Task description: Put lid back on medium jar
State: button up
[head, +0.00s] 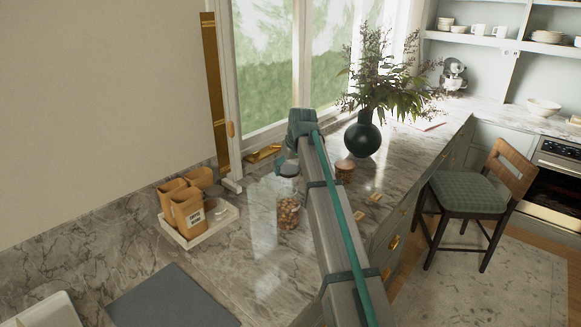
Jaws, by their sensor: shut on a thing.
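A glass jar of brown nuts (288,215) stands upright on the marble counter, left of my arm. My gripper (288,163) is small in the head view and partly hidden behind my arm's wrist. It is shut on a small round lid-like piece (288,171), which appears above and behind the nut jar, apart from it in the picture. The fingertips are too small to see clearly. A second, smaller jar with a brown top (345,167) stands to the right of my arm, near the vase.
A white tray (212,232) with brown paper bags (188,212) stands left of the jar. A dark green vase (362,138) with a plant stands behind right. Gold pieces (263,153) lie by the window. A grey mat (172,298) lies at the front. The counter around the jar is clear.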

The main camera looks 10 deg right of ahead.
jog(key=shift+w+f+n, duration=0.15)
jog(key=shift+w+n, duration=0.05)
jog(key=shift+n, duration=0.1)
jog(key=shift+s+a+f, duration=0.15)
jog(key=shift+s+a, duration=0.05)
jog(key=shift+s, duration=0.05)
jog(key=shift+d+f+b, duration=0.15)
jog(key=shift+f+b, duration=0.4)
jog(key=shift+f, duration=0.1)
notch_tip(320, 180, down, 2)
jog(key=shift+f+b, duration=0.1)
jog(key=shift+b, duration=0.55)
jog(key=shift+w+f+b, duration=0.1)
jog(key=shift+f+b, duration=0.2)
jog(key=shift+f, duration=0.85)
jog(key=shift+f+p, duration=0.15)
jog(key=shift+p, duration=0.2)
dwell(0.9)
jog(key=o, duration=1)
jog(key=shift+o, duration=0.2)
